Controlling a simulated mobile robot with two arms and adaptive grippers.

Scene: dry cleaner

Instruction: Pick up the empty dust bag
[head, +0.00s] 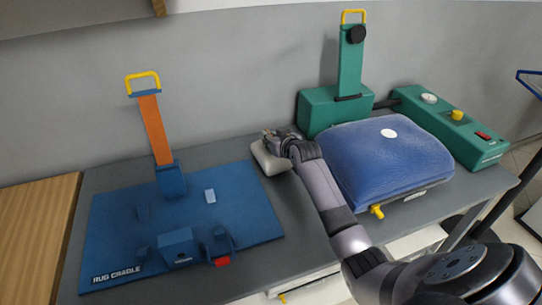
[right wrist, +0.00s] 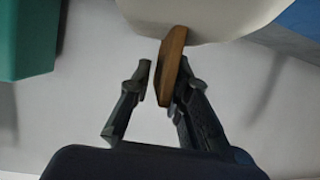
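A small cream bag-like thing (head: 268,159), which looks like the dust bag, lies near the middle of the table towards the back. In the right wrist view its pale body (right wrist: 215,15) fills the top, with a brown tab (right wrist: 172,62) sticking out from it. My right gripper (head: 277,137) is at the bag in the head view and hides part of it. In the right wrist view the fingers of my right gripper (right wrist: 163,78) stand either side of the tab. A narrow gap shows at the left finger; the right finger looks close to or against the tab. My left gripper is not in view.
A blue rug cradle board (head: 255,225) with an orange-and-blue upright (head: 155,130) covers the table's left. A blue padded unit (head: 385,155) stands right of my forearm. A green stand (head: 335,105) and green box (head: 460,130) are behind and beside it.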

